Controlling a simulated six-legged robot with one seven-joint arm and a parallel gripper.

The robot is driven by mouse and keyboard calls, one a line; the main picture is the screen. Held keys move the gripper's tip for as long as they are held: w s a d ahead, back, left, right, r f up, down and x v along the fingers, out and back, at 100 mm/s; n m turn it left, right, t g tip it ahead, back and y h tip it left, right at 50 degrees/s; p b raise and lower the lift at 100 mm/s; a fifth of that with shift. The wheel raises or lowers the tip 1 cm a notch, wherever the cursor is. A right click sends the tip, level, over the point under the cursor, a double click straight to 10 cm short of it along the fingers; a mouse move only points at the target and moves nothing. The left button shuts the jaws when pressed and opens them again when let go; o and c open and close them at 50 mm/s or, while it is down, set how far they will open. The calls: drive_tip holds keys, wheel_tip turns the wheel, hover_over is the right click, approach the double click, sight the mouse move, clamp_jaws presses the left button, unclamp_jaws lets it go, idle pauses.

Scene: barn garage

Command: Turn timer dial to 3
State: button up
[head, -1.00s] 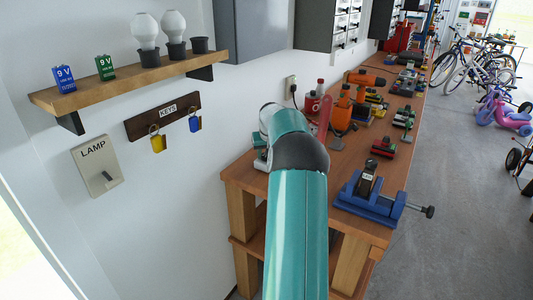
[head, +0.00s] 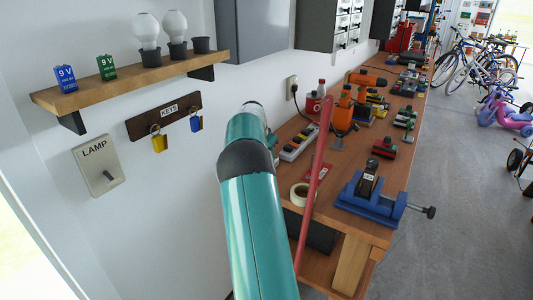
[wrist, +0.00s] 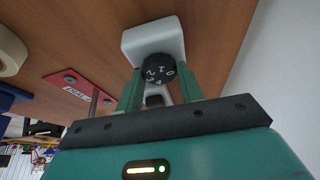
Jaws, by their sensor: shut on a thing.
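In the wrist view, the timer is a white rounded body (wrist: 153,40) against the wooden benchtop. Its round black dial (wrist: 158,68) has white digits, with 0, 1, 2, 3 and 4 visible. The two teal fingers of my gripper (wrist: 160,88) flank the dial, one on each side, and are shut on it. A small pale part with a dark end shows between the fingers below the dial. I cannot tell which number is set. In the head view, the timer and my gripper are hidden behind my teal arm.
The bench (head: 385,230) carries a tape roll (head: 300,194), a power strip (head: 298,142), a blue vise (head: 370,205) and several tools. A long red bar (head: 316,180) crosses the view in front. The wall has a lamp switch (head: 98,166), a key rack (head: 165,117) and a shelf (head: 130,81).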

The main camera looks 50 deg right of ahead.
drive_tip(key=shift+m+g, duration=0.3)
drive_tip(key=shift+m, duration=0.4)
drive_tip(key=o, duration=1)
drive_tip(key=v, duration=1.4)
drive_tip(key=shift+w+d, duration=0.1)
